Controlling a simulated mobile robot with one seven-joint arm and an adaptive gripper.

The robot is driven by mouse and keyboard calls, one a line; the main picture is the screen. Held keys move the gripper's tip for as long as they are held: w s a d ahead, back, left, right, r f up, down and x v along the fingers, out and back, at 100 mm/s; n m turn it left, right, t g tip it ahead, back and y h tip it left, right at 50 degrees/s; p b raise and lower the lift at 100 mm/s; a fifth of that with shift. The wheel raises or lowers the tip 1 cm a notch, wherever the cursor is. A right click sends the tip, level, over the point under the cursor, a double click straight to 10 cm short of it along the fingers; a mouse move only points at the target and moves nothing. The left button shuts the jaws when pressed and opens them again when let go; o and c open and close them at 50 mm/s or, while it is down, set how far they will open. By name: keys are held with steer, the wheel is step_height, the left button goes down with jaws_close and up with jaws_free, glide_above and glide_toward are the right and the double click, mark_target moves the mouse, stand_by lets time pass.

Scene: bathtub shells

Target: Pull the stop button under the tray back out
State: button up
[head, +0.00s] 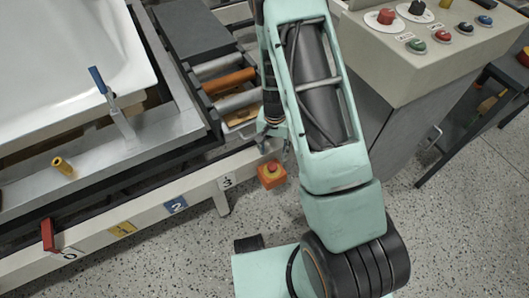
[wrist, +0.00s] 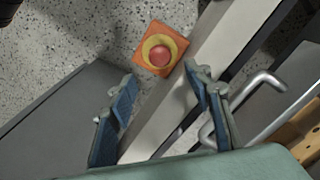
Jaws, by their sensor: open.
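The stop button (head: 271,172) is a red knob on an orange box, beside the pale rail near the plate marked 3. In the wrist view the stop button (wrist: 161,55) shows from above, with a yellow ring around the red knob. My gripper (head: 272,132) is above and a little behind it in the head view. In the wrist view my gripper (wrist: 162,88) has its two blue fingers spread, with nothing between them. The button lies beyond the fingertips, apart from them. I cannot tell how far the knob stands out. The grey tray (head: 150,125) is at left.
A white tub shell (head: 70,60) lies on the tray. Rollers (head: 228,82) sit behind my gripper. A control console (head: 420,50) with several buttons stands at right. A bent metal handle (wrist: 262,82) is close to the right finger. Speckled floor is free in front.

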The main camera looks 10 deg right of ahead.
mark_target(272, 165)
steer(key=shift+s+f, duration=0.15)
steer(key=shift+f, duration=0.35)
step_height(272, 165, down, 8)
steer(key=b, duration=0.6)
steer(key=shift+r, duration=0.2)
steer(key=shift+c, duration=0.2)
steer(key=c, duration=1.1)
steer(key=shift+r, duration=0.1)
steer(key=shift+c, duration=0.2)
steer(key=shift+r, duration=0.2)
steer(key=shift+r+p, duration=0.15)
steer(key=shift+p, duration=0.15)
steer(key=o, duration=1.2)
